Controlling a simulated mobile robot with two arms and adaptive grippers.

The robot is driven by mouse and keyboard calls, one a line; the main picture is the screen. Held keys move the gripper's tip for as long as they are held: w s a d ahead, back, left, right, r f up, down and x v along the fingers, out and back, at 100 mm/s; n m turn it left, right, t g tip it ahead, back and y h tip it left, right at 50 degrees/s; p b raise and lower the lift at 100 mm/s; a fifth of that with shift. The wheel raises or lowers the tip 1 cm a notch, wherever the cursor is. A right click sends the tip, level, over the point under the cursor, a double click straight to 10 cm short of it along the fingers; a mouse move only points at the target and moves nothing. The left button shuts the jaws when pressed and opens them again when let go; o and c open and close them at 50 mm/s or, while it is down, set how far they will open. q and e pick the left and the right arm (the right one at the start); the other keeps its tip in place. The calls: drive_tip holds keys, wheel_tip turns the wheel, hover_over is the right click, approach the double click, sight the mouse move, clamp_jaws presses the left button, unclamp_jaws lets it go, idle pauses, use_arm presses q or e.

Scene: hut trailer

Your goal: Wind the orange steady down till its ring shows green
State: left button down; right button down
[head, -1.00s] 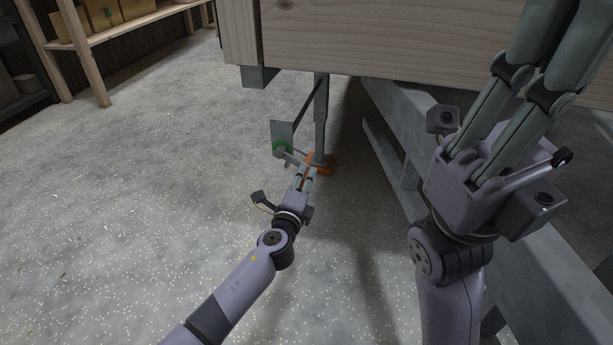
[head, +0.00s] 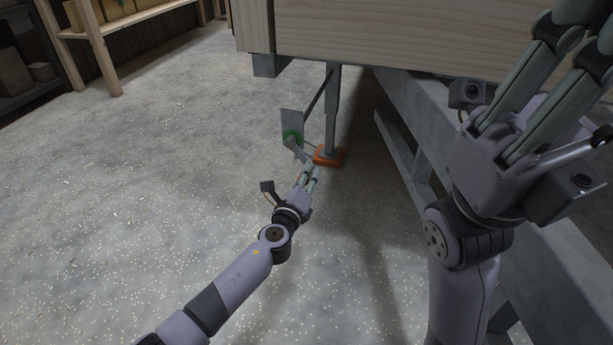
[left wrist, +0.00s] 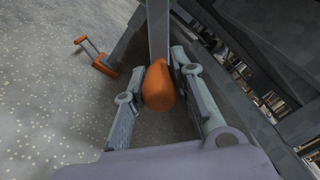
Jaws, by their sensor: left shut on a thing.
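The steady (head: 332,112) is a grey leg under the timber-sided trailer, standing on an orange foot (head: 329,155). Left of the leg is a grey plate (head: 292,120) with a green ring (head: 291,136) at its lower part. A grey crank arm (head: 297,153) runs from there down to my left gripper (head: 312,174). In the left wrist view the left gripper (left wrist: 160,98) is shut on an orange crank knob (left wrist: 159,86), with a finger on each side. My right gripper (head: 582,38) is raised, empty, its fingers apart and their tips near or past the picture's edge.
The trailer's timber side (head: 420,38) hangs above the steady. A grey chassis beam (head: 430,130) runs close on the right. A wooden shelf rack (head: 100,45) stands at the back left. The speckled floor (head: 150,170) is clear on the left.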

use_arm(q)
drive_tip(key=c, duration=1.3)
unclamp_jaws()
drive_tip(key=v, duration=1.2)
